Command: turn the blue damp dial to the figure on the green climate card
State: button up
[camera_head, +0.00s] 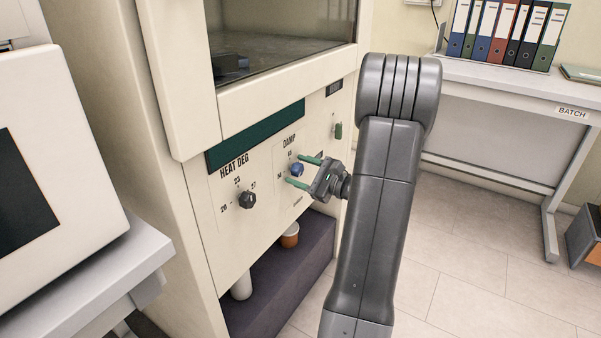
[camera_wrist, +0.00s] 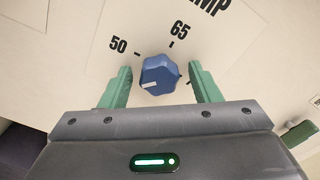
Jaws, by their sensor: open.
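The blue damp dial (camera_head: 297,170) is on the cream cabinet front below the word DAMP. In the wrist view the dial (camera_wrist: 158,72) shows a white mark on its lower left face, with 50 to its upper left and 65 to its upper right. A further tick at right is partly hidden by a finger. My gripper (camera_head: 294,169) is open, its green fingers on either side of the dial. In the wrist view my gripper (camera_wrist: 162,84) shows gaps between both fingers and the dial. I cannot make out a green climate card.
A black HEAT DEG dial (camera_head: 248,200) is left of the damp dial, and a green switch (camera_head: 338,131) is to its right. A dark ledge (camera_head: 290,262) with an orange-brown cup (camera_head: 290,236) lies below. A bench (camera_head: 500,77) with folders (camera_head: 505,32) stands back right.

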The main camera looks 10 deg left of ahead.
jog(key=shift+a, duration=0.1)
jog(key=c, duration=1)
jog(key=shift+r+m+p, duration=0.15)
jog(key=shift+m+p, duration=0.25)
jog(key=shift+p, duration=0.25)
jog(key=m+p, duration=0.3)
jog(key=shift+r+p, duration=0.1)
jog(key=shift+p, duration=0.2)
jog(key=m+p, duration=0.3)
jog(key=shift+m+p, duration=0.3)
jog(key=shift+p, duration=0.1)
jog(key=shift+f+m+p, duration=0.2)
jog(key=shift+m+p, duration=0.45)
jog(key=shift+m, duration=0.05)
jog(key=shift+s, duration=0.1)
